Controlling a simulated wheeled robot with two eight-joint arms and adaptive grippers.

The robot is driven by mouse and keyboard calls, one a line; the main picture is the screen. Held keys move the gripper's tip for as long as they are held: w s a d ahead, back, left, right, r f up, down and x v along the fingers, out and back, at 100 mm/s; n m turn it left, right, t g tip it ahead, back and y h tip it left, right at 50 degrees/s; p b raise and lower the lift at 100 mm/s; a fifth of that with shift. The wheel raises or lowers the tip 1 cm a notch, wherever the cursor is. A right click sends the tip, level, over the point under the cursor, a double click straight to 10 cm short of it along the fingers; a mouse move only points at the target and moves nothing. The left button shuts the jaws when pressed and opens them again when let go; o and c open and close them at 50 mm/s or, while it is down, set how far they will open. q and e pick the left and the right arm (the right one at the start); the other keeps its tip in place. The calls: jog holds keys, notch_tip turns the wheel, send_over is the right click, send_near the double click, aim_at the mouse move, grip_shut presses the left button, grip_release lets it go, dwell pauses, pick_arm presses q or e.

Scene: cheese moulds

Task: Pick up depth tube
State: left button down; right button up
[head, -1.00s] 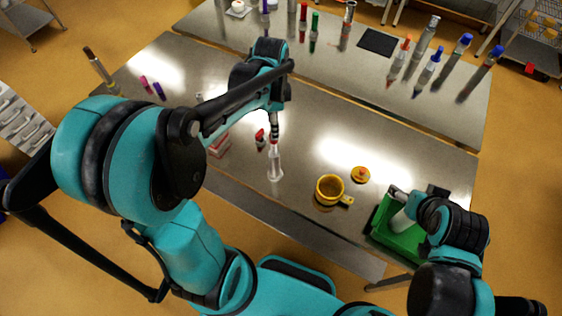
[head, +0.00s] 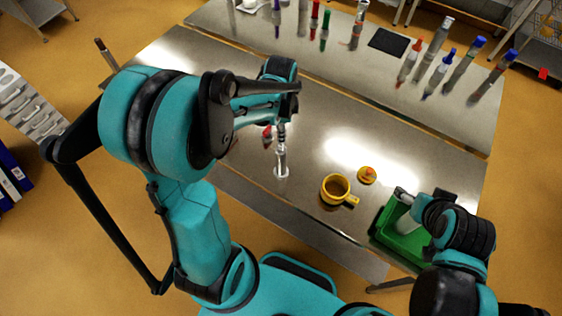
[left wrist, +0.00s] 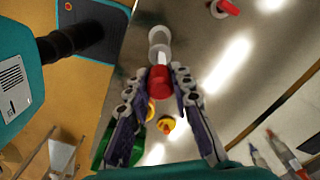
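A clear upright tube (head: 281,163), which looks like the depth tube, stands on the near table. In the left wrist view its red cap (left wrist: 158,82) lies between the fingertips of my left gripper (left wrist: 160,78), with the pale tube beyond it. The fingers stand apart on either side of the cap; firm contact cannot be made out.
A yellow mug (head: 335,189) and a small yellow-orange item (head: 367,175) are right of the tube. The green tray (head: 385,226) is further right. Several capped tubes and a black mat (head: 389,41) are on the far table.

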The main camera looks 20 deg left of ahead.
pick_arm(q)
jog(key=shift+r, duration=0.1)
jog(key=shift+r, duration=1.85)
jog(key=shift+d+r, duration=0.25)
jog(key=s+d+r, duration=0.1)
jog(key=d+r, duration=0.5)
jog(key=d, duration=0.5)
jog(key=shift+s+r, duration=0.35)
jog(key=shift+s, duration=0.05)
jog(key=shift+d, duration=0.15)
